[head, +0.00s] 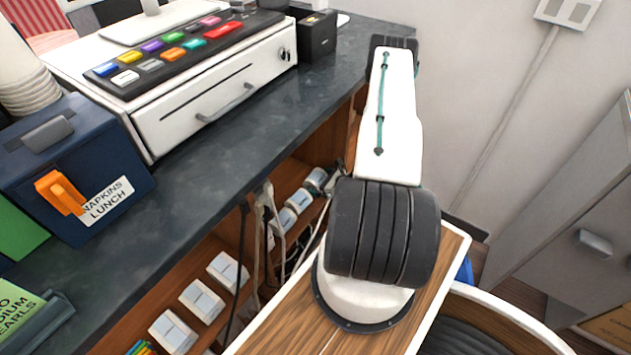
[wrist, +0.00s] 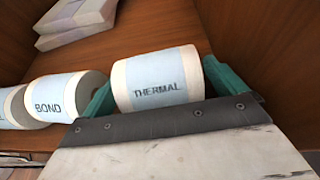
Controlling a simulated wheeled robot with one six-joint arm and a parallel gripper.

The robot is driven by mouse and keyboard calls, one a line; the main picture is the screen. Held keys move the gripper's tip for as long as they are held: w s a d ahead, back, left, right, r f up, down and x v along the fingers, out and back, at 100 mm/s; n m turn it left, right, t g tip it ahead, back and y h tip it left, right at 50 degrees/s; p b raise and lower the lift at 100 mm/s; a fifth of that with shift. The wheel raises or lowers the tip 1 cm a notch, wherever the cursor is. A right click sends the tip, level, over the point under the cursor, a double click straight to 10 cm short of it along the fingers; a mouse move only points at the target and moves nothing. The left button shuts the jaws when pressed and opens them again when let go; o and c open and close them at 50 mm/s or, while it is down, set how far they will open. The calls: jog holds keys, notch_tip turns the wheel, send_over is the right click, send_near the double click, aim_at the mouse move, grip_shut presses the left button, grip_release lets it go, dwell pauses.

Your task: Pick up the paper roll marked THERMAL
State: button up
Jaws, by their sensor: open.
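The paper roll marked THERMAL (wrist: 160,77) lies on its side on a wooden shelf, white with a pale blue band. My gripper (wrist: 160,90) is open, with one green finger on each side of the roll. The left finger stands between this roll and the roll marked BOND (wrist: 62,97). Whether the fingers touch the THERMAL roll I cannot tell. In the head view my arm reaches down to the shelf under the counter, where several rolls (head: 301,198) lie in a row; my fingertips are hidden there.
Another roll (wrist: 12,110) lies left of the BOND roll. In the head view, cables (head: 268,225) hang before the shelf, below the dark counter (head: 215,140).

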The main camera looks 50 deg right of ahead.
jog(key=shift+w, duration=0.15)
jog(key=c, duration=1.2)
jog(key=shift+o, duration=0.2)
jog(key=shift+r, duration=0.1)
